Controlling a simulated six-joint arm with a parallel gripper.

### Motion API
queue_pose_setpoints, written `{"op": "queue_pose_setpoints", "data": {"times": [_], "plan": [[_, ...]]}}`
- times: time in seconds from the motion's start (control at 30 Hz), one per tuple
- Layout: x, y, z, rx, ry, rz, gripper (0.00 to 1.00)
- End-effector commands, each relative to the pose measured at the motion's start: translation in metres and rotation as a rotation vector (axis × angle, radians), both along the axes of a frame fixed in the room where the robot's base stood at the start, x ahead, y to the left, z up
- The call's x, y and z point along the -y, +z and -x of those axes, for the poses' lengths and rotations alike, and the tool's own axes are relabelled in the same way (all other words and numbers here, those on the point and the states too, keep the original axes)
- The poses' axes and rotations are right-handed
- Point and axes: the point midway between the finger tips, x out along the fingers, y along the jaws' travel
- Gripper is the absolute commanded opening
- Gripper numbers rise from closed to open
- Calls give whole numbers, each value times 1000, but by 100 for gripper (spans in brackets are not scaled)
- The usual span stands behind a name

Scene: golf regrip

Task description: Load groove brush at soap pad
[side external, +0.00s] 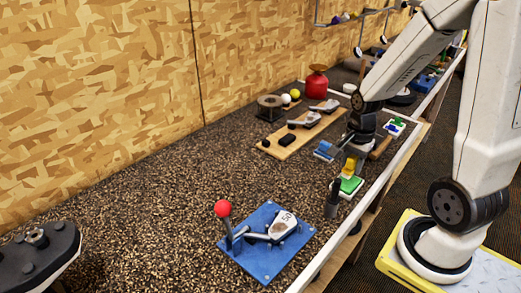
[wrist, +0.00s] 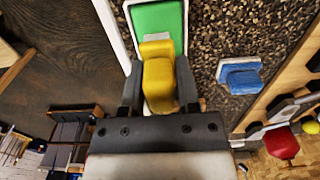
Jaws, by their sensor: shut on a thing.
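My gripper (wrist: 159,92) is shut on a yellow block-shaped brush (wrist: 158,75), which sits between the two dark fingers in the wrist view. The yellow brush (side external: 350,165) also shows below my gripper (side external: 354,153) in the side view. A green pad (wrist: 157,18) with a pale rim lies just beyond the brush. In the side view the green pad (side external: 351,186) is beneath and close to the brush, near the bench's front edge. I cannot tell whether the brush touches it. The brush's underside is hidden.
A blue block (side external: 324,151) lies on the bench beside the pad. A dark upright cylinder (side external: 332,199) stands close in front. A blue plate (side external: 266,243) holds a club head and a red-knobbed lever. A wooden board (side external: 300,135) with club heads lies behind. The bench's left middle is clear.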

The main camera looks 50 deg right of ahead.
Motion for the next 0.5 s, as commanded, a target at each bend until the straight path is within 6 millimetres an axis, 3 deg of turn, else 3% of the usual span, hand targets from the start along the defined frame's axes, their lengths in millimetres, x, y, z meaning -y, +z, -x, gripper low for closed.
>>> {"op": "queue_pose_setpoints", "data": {"times": [0.5], "plan": [[0,30,-1,3,0,2,0]]}}
